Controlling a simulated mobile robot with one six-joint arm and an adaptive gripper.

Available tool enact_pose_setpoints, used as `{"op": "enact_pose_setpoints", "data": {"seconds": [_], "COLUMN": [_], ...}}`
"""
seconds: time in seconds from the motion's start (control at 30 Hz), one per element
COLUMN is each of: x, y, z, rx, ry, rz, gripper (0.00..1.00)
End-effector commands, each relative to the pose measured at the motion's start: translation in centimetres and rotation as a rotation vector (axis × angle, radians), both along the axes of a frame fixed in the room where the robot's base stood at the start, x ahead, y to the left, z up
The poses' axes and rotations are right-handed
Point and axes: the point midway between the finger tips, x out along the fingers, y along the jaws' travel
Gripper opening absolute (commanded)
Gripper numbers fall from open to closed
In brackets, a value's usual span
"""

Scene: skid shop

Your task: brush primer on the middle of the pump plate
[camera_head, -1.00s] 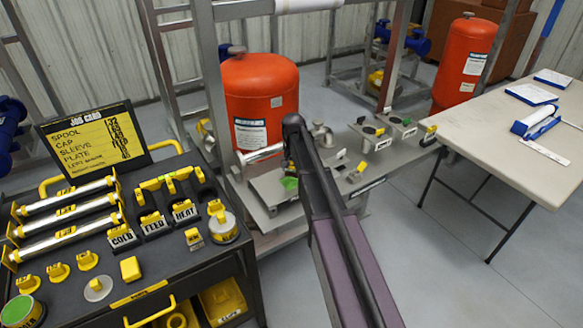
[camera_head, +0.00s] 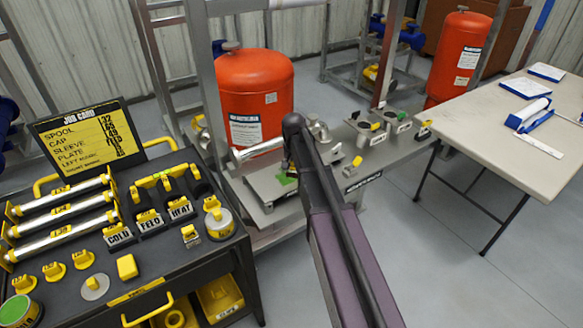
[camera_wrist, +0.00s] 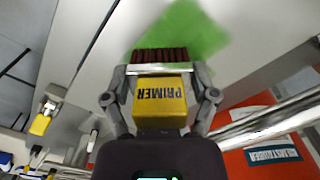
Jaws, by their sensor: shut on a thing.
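My gripper (camera_wrist: 160,97) is shut on the yellow block of the primer brush (camera_wrist: 160,103), marked PRIMER. Its dark red bristles (camera_wrist: 159,55) point away from the gripper and overlap the near edge of a green patch (camera_wrist: 190,28) on the grey pump plate (camera_wrist: 110,35) in the wrist view. I cannot tell whether the bristles touch the plate. In the head view the green patch (camera_head: 286,179) lies on the plate (camera_head: 264,184) at the skid's front. My arm hides part of the plate, and the gripper (camera_head: 288,166) is barely visible.
An orange tank (camera_head: 262,85) stands close behind the plate, with a silver pipe (camera_head: 258,151) between. A black cart (camera_head: 150,262) with several yellow-handled parts stands at left. A pale table (camera_head: 500,150) stands further right.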

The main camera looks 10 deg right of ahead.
Motion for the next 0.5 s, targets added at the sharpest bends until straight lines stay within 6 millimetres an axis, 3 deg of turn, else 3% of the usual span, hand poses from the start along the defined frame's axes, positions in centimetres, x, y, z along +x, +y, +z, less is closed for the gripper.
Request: {"op": "enact_pose_setpoints", "data": {"seconds": [0.5], "x": [-0.62], "y": [-0.21], "z": [-0.04], "rx": [0.000], "ry": [0.000], "rz": [0.000], "gripper": [0.37]}}
